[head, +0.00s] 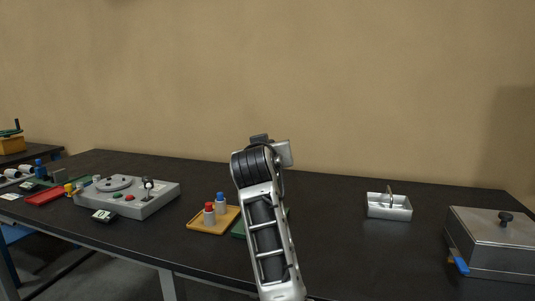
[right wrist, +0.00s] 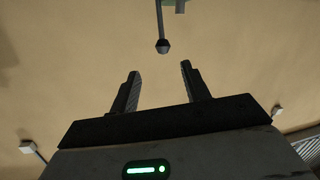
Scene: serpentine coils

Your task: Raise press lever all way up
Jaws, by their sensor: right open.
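In the right wrist view the lever (right wrist: 160,20) is a thin dark rod with a round dark knob (right wrist: 163,46) at its end. It meets a green part (right wrist: 177,4) at the top edge, of which little shows. My right gripper (right wrist: 158,84) is open and empty. The knob is beyond the fingertips, roughly in line with the gap between them, and apart from both. In the head view my right arm stands up in the middle, with its gripper hidden. Behind it a green edge (head: 238,230) shows on the table; the press is otherwise hidden there. My left gripper is not in view.
On the dark table (head: 340,250) a grey control box (head: 130,205) and an orange tray (head: 200,226) with red and blue-capped pieces stand left of my arm. A metal caddy (head: 389,212) and a lidded metal box (head: 495,240) stand right. Table between arm and caddy is clear.

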